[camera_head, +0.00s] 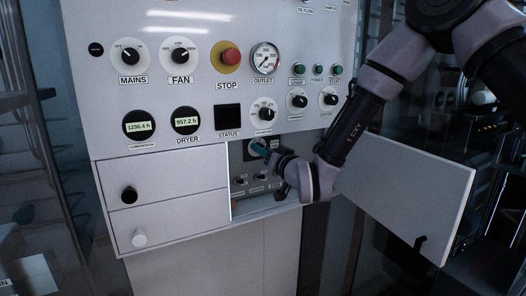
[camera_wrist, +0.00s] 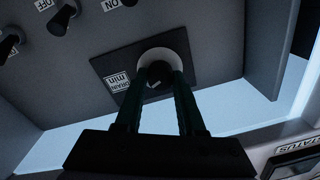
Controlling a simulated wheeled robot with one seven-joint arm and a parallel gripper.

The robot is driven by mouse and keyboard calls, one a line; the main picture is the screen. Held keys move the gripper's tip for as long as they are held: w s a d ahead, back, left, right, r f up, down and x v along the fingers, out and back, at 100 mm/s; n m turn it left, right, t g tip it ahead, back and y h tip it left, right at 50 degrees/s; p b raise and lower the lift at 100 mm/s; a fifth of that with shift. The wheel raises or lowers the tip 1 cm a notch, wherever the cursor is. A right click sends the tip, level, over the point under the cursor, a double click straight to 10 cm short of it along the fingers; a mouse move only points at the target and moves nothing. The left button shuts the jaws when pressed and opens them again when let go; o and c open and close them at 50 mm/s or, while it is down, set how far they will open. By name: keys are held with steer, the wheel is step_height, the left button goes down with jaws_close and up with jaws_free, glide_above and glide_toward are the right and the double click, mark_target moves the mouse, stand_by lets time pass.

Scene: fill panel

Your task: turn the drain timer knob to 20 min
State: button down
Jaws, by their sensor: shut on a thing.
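The drain timer knob (camera_wrist: 158,78) is a dark round knob on a pale dial, set on a dark plate labelled "DRAIN min" inside an open compartment. My gripper (camera_wrist: 157,76) has one finger on each side of the knob and is shut on it. In the head view my gripper (camera_head: 262,150) reaches into the compartment from the right and hides most of the knob and its dial. The scale marks and the knob's setting cannot be read in either view.
The compartment's door (camera_head: 400,200) stands open to the right, close to my forearm. Toggle switches (camera_wrist: 62,20) sit beside the drain plate. Two closed drawers (camera_head: 165,195) are left of the compartment. Other knobs, gauges and a red stop button (camera_head: 230,56) are above.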

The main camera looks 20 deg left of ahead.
stand_by(0.4)
steer(key=c, duration=0.5)
jaws_free()
steer(key=v, duration=1.1)
steer(key=shift+a, duration=0.1)
